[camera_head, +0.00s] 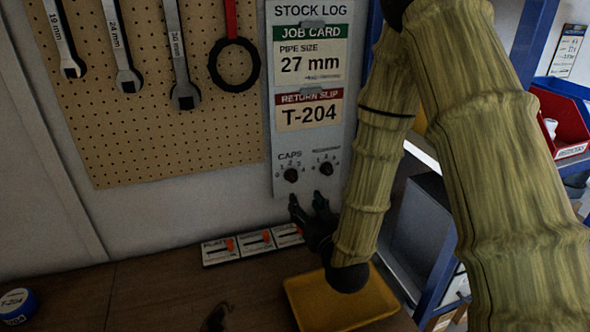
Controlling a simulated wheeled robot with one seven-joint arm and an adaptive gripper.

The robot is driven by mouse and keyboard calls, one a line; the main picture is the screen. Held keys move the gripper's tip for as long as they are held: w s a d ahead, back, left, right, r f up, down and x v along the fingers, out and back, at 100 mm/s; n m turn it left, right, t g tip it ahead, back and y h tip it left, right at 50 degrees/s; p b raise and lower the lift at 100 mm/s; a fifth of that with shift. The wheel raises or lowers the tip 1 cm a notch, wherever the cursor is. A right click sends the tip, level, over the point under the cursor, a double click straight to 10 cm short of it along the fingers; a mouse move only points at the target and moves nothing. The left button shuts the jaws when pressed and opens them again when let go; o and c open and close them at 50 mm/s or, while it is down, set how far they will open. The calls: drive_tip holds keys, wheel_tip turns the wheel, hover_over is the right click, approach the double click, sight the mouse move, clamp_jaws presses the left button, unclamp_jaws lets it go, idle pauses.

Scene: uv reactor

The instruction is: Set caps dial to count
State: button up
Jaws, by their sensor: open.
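The caps dial (291,175) is a small dark knob under the label "CAPS", low on the grey stock log panel (268,110). Small numbers ring it, and its pointer direction is too small to tell. A second dark dial (326,169) sits just to its right under a label too blurred to read surely. My gripper (307,199) is black and open, its two fingertips pointing up just below the two dials. It looks empty and apart from the caps dial; the exact gap is unclear.
Wrenches hang on a pegboard (150,150) at left. Labelled switches with orange levers (252,243) lie below the panel. A yellow tray (300,305) sits on the wooden bench (150,290). A blue T-204 lid (18,305) lies far left. A red bin (560,120) stands right.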

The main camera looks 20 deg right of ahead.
sight(293, 180)
drive_tip(key=w+m+p, duration=0.1)
drive_tip(key=w, duration=0.2)
drive_tip(key=w+p, duration=0.2)
drive_tip(key=w, duration=0.1)
drive_tip(key=w+m+p, duration=0.1)
drive_tip(key=w+p, duration=0.1)
drive_tip(key=w, duration=0.1)
drive_tip(key=shift+w+r+m, duration=0.25)
drive_tip(key=shift+w+m, duration=0.05)
drive_tip(key=shift+w, duration=0.05)
drive_tip(key=shift+w+f+p, duration=0.15)
drive_tip(key=shift+w+p, duration=0.3)
drive_tip(key=shift+w, duration=0.25)
